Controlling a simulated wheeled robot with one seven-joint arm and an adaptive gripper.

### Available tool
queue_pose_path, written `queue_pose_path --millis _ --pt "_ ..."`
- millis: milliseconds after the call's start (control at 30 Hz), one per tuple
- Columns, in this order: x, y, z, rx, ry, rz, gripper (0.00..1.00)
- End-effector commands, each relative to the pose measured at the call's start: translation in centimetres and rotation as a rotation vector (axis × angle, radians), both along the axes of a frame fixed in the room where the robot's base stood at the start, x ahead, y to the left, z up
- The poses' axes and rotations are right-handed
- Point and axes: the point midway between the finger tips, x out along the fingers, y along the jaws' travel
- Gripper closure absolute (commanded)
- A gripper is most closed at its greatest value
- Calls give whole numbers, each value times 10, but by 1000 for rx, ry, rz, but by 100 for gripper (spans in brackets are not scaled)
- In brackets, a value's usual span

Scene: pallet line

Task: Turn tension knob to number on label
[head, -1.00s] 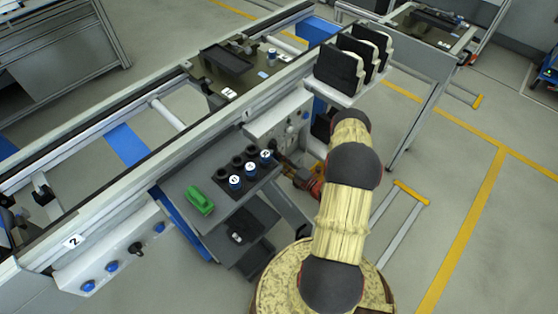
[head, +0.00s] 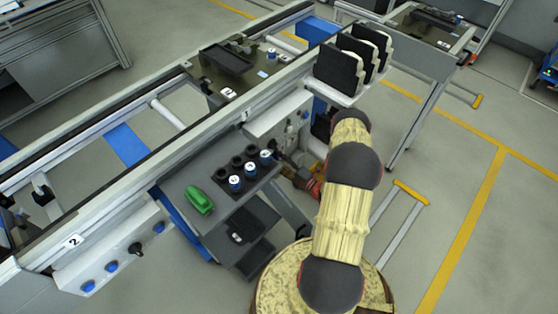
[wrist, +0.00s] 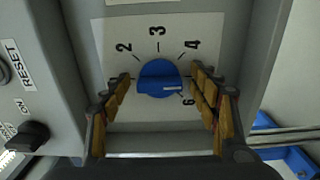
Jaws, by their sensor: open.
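The blue tension knob (wrist: 158,78) sits on a white dial plate (wrist: 155,27) in the wrist view. The numbers 2, 3, 4 and a 6 show around it. Its white pointer mark faces right and slightly down, between the 4 and the 6; a 5 is hidden by a finger. My gripper (wrist: 160,82) is open, one yellow-padded finger on each side of the knob; contact is not clear. In the head view my gripper (head: 290,160) is at the conveyor's side panel, partly hidden by my arm.
A black RESET-side switch (wrist: 28,137) is left of the dial. A rack of black panels (head: 340,70) stands above. Floor on the right is open.

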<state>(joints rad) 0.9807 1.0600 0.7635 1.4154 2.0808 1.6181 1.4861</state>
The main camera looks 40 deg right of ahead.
Motion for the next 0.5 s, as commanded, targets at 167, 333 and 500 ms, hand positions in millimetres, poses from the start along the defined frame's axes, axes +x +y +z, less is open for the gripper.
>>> queue_pose_path --millis 167,333,500 --pt "-7 -1 0 1 0 -1 39" --pt "-34 -4 0 2 1 -5 39" --pt "-68 -8 0 1 1 -6 39"
